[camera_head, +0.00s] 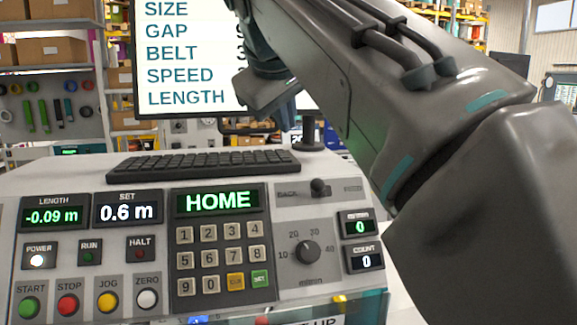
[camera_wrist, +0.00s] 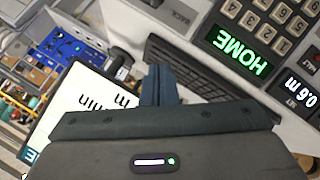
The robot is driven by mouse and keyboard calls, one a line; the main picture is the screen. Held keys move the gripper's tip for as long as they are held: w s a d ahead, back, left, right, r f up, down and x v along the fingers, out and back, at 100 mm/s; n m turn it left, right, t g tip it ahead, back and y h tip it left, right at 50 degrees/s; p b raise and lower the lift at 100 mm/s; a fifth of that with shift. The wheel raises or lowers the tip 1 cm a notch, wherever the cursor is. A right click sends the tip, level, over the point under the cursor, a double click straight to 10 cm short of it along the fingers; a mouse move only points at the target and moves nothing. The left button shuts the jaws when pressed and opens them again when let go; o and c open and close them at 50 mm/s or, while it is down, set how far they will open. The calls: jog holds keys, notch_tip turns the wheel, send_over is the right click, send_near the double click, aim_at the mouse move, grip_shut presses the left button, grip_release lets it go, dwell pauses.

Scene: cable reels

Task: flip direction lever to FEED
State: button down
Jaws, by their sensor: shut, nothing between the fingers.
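The direction lever (camera_head: 319,187) is a small dark knob on the grey console, between the labels BACK on the left and FEED on the right. It looks near the middle of its plate; which way it leans I cannot tell. In the wrist view the BACK label (camera_wrist: 181,15) shows at the top edge, but the lever is not clearly visible. My gripper (camera_wrist: 161,72) is shut and empty, over the keyboard and apart from the lever.
The console has a keypad (camera_head: 221,245) with a HOME display, a speed dial (camera_head: 307,252) and coloured buttons. A black keyboard (camera_head: 205,163) lies behind the panel. A large screen (camera_head: 190,60) stands behind it. My arm crosses the right side.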

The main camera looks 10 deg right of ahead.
send_over(317, 185)
jog(key=w+a, duration=0.3)
jog(key=a, duration=0.1)
notch_tip(317, 185, down, 7)
jog(key=s+d+f, duration=0.1)
jog(key=s+d+f+p, duration=0.1)
jog(key=shift+d+f, duration=0.15)
jog(key=shift+f, duration=0.15)
jog(key=shift+s, duration=0.15)
